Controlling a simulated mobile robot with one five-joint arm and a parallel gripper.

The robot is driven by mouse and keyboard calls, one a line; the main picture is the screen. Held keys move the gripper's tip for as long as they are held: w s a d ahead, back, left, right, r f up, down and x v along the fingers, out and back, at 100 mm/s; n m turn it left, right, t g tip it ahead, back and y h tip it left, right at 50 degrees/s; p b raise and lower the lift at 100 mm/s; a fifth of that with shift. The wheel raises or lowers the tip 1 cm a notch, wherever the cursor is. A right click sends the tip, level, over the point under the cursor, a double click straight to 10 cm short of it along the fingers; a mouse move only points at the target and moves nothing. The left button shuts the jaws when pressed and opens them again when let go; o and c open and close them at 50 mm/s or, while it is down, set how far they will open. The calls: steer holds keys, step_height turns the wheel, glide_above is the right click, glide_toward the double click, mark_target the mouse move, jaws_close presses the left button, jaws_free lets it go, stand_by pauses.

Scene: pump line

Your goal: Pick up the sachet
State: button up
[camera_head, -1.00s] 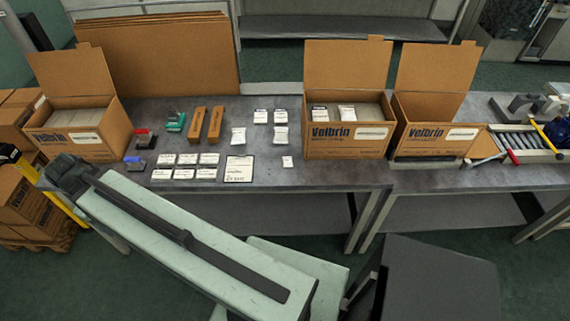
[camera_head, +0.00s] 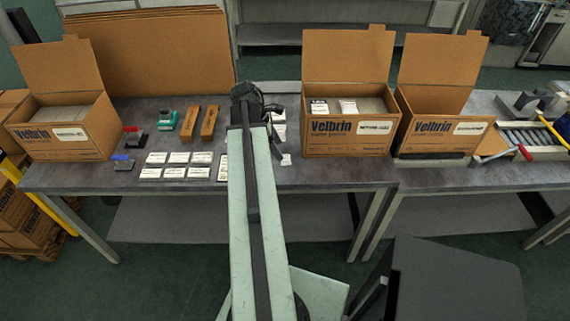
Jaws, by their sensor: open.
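White sachets lie on the grey table, partly hidden behind my arm. One white sachet (camera_head: 280,133) shows just right of my arm, with another (camera_head: 278,116) behind it. A smaller white piece (camera_head: 286,160) lies nearer the front edge. Two white packets (camera_head: 348,106) lie on top of the contents of the middle box. My gripper (camera_head: 254,96) is open and over the back part of the table, seen from behind. It looks empty, but the space between its fingers is hard to see. I cannot tell its height above the table.
Open Velbrin cartons stand at the left (camera_head: 60,130), middle (camera_head: 350,140) and right (camera_head: 437,138). Rows of white cards (camera_head: 178,158), two brown bars (camera_head: 209,122) and stamp-like tools (camera_head: 134,138) lie left of my arm. Flat cardboard (camera_head: 150,50) leans behind. Bare table lies before the middle carton.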

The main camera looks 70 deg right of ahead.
mark_target(285, 158)
steer(key=b+x, duration=0.1)
steer(key=x, duration=0.1)
steer(key=b+x, duration=0.4)
steer(key=shift+w+d+f, duration=0.15)
steer(key=shift+d+f, duration=0.05)
steer(key=shift+f, duration=0.2)
steer(key=shift+r, duration=0.2)
steer(key=c, duration=1.4)
step_height(285, 158, up, 10)
steer(key=p, duration=1)
